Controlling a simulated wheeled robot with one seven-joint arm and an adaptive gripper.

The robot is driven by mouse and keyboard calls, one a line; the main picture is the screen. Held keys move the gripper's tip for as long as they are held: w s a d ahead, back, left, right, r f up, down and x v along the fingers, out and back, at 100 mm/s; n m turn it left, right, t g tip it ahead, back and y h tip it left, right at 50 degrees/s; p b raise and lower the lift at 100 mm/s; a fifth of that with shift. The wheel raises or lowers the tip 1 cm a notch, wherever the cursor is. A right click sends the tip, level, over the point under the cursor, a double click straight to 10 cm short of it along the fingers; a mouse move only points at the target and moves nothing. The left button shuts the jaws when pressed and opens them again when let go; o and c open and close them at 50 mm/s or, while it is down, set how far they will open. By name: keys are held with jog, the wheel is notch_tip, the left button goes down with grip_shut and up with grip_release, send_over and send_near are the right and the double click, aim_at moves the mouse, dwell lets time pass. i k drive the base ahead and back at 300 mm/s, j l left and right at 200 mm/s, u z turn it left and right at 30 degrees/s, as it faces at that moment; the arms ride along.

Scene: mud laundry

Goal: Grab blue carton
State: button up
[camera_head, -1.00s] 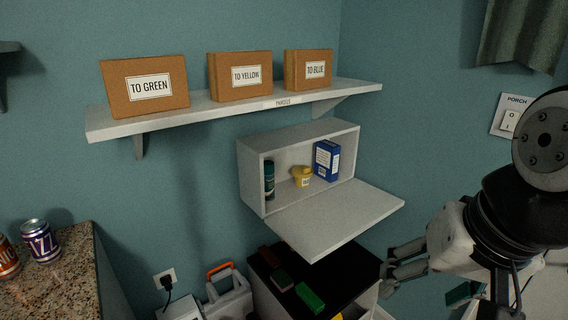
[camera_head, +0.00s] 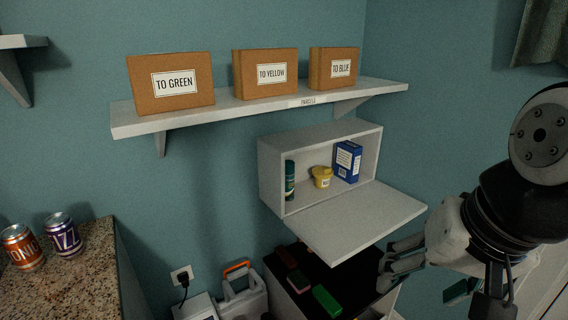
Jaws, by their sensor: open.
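The blue carton (camera_head: 347,160) stands upright at the right end inside the small open wall cabinet (camera_head: 269,178). It is a blue box with a white printed panel on its side. My gripper (camera_head: 386,268) is at the lower right, in front of and below the cabinet's folded-down door (camera_head: 352,218). Its fingers are spread open and point left. It is apart from the carton and holds nothing that I can see.
A yellow tub (camera_head: 322,177) and a dark green cylinder (camera_head: 290,180) stand beside the carton. A shelf (camera_head: 190,117) above bears several brown parcels. A black-topped unit (camera_head: 290,256) with coloured blocks is below. A granite counter (camera_head: 85,285) with two cans is at left.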

aim_at(349, 154)
jog(key=i+l+u, duration=0.1)
jog(key=i+l, duration=0.2)
jog(key=i+l+u, duration=0.25)
jog(key=i+l, duration=0.25)
jog(key=l, duration=0.2)
jog(key=i+l+u, duration=0.15)
jog(key=l, duration=0.25)
jog(key=i+l+u, duration=0.1)
jog(key=i+l, duration=0.2)
jog(key=l, duration=0.1)
